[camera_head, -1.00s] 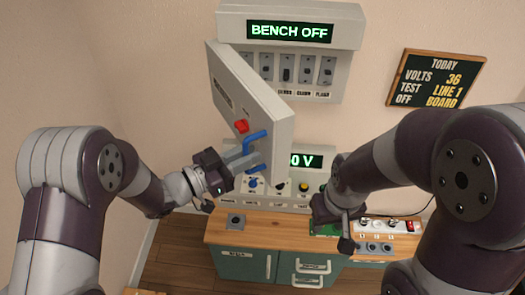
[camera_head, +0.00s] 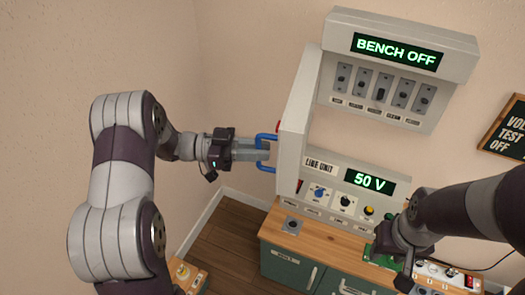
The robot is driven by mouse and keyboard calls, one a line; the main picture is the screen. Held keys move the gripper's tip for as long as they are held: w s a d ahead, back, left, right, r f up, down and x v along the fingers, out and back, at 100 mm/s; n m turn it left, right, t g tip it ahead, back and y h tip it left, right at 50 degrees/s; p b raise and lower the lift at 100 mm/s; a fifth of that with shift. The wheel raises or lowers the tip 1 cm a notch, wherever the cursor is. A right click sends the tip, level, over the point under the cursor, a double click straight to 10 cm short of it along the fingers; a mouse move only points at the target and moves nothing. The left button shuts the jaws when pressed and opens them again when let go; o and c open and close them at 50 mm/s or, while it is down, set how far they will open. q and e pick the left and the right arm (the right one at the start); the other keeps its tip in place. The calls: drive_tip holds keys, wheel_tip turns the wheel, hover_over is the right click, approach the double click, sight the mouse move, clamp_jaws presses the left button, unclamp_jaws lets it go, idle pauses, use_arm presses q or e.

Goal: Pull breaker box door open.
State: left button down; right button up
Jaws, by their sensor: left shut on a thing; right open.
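The breaker box (camera_head: 390,112) hangs on the wall at the upper right, with a row of several switches inside and a "BENCH OFF" display on top. Its door (camera_head: 299,112) stands wide open, swung out to the left and seen nearly edge-on. A blue handle (camera_head: 266,137) is on the door's outer face. My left gripper (camera_head: 262,150) is shut on the blue handle, coming from the left. My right gripper (camera_head: 402,275) hangs low over the right part of the bench, away from the door; its fingers are hard to make out.
A line unit (camera_head: 335,188) showing 50 V stands below the box, with knobs. The wooden bench (camera_head: 310,236) has teal cabinets. A green board (camera_head: 374,255) and a power strip (camera_head: 461,277) lie near my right gripper. A sign (camera_head: 508,128) hangs right.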

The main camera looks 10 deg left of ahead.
use_arm(q)
drive_tip(key=shift+r, duration=0.1)
drive_tip(key=c, duration=1.2)
unclamp_jaws()
drive_tip(key=shift+w+d, duration=0.1)
drive_tip(key=shift+w, duration=0.05)
drive_tip(key=a, duration=0.4)
drive_tip(key=s+a+b, duration=0.1)
drive_tip(key=a, duration=0.3)
drive_tip(key=s+a, duration=0.1)
drive_tip(key=a, duration=0.3)
drive_tip(key=shift+a+b, duration=0.3)
drive_tip(key=shift+b, duration=0.1)
drive_tip(key=shift+w, duration=0.1)
